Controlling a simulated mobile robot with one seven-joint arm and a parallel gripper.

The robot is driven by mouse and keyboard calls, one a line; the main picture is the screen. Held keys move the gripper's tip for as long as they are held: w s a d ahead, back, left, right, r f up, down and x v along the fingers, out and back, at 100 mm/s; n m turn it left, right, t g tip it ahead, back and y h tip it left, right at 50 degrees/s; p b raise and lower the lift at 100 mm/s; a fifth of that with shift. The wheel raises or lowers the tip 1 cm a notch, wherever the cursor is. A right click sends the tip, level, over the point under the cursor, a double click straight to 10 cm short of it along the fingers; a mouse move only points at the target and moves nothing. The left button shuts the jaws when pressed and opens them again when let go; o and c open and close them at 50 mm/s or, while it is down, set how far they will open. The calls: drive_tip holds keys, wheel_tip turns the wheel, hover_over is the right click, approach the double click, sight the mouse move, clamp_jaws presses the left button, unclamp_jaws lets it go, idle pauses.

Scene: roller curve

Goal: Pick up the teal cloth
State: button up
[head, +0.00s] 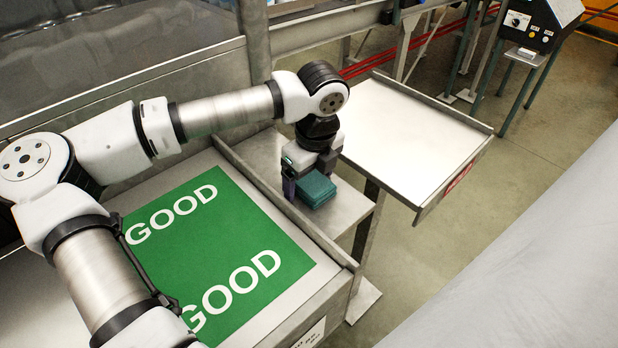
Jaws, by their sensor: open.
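The teal cloth (318,189) is a small folded block on a narrow grey metal shelf (345,214) between the green GOOD area and the white-topped table. My gripper (309,181) points down right at the cloth. Its fingers are open, one at the cloth's left side and one behind it. I cannot tell whether they touch the cloth, and its far side is partly hidden by the gripper.
A metal tray with a green GOOD mat (225,245) lies left of the shelf, with a raised rim. An empty white-topped table (410,140) with raised edges stands to the right. A control box (540,22) is at the back right.

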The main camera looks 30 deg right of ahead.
sight(310, 179)
drive_tip(key=c, duration=1.1)
wheel_tip(310, 179, up, 10)
drive_tip(key=b, duration=0.2)
drive_tip(key=shift+b, duration=0.35)
drive_tip(key=o, duration=0.3)
drive_tip(key=shift+c, duration=1)
